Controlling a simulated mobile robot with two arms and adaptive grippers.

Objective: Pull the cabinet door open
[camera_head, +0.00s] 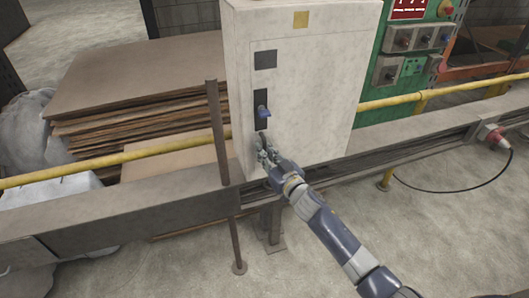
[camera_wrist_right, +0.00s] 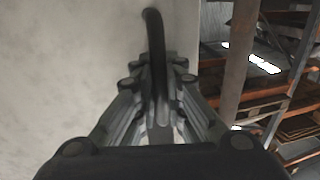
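A pale grey-white cabinet (camera_head: 310,85) stands upright on a long beam, and its door looks shut. A dark slot plate with a small blue lever (camera_head: 264,112) is on its left front. My right gripper (camera_head: 264,151) is at the cabinet's lower left front, just below that lever. In the right wrist view a dark curved handle (camera_wrist_right: 157,50) comes out from the pale door surface and runs down between the fingers of my right gripper (camera_wrist_right: 158,85). The fingers are drawn in close on both sides of it and look shut on it. My left gripper is not in view.
A rusty post (camera_head: 217,135) stands just left of the cabinet. A yellow rail (camera_head: 110,160) and a grey beam (camera_head: 120,222) cross in front. Stacked boards (camera_head: 140,80) lie behind. A green electrical panel (camera_head: 400,65) stands at right. The floor in front is open.

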